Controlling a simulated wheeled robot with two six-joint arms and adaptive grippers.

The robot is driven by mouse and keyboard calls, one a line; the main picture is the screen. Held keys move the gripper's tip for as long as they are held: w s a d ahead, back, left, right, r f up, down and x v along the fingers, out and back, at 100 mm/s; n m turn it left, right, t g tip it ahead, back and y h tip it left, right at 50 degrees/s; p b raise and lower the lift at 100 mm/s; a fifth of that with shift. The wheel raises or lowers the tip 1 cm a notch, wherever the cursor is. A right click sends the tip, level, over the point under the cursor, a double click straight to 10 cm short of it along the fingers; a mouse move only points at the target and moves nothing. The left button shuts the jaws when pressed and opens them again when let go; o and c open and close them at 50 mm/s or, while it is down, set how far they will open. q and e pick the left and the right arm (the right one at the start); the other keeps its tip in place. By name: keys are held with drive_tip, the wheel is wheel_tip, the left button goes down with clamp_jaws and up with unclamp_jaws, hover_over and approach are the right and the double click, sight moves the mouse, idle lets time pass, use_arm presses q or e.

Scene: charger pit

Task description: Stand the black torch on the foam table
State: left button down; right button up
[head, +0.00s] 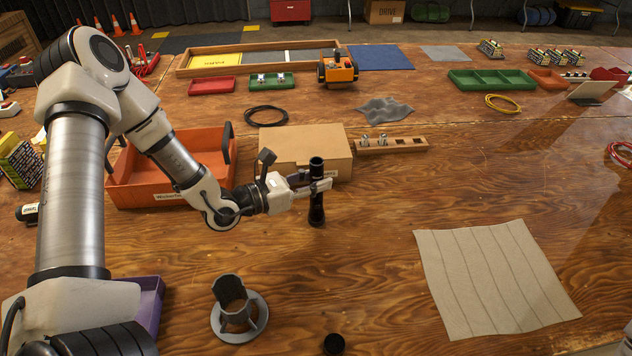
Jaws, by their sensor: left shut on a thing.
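The black torch (317,211) is upright in front of the cardboard box. My left gripper (318,186) reaches in from the left and is shut around the torch's upper middle. The torch's lower end is close to the wooden table (390,265); I cannot tell whether it touches. No surface in view is plainly foam; the table top is brown wood grain. My right gripper is not in view.
The cardboard box (300,146) stands just behind the torch, and an orange bin (165,192) is to the left. A grey ring-shaped holder (240,318) and a small black round thing (334,343) are in front. A beige lined mat (494,277) lies right. The table between is clear.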

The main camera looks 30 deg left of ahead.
use_arm(q)
drive_tip(key=shift+f, duration=0.35)
drive_tip(key=c, duration=0.9)
unclamp_jaws()
drive_tip(key=shift+r, duration=0.2)
drive_tip(key=p+v, duration=0.8)
drive_tip(key=v, duration=0.4)
drive_tip(key=shift+p, duration=0.3)
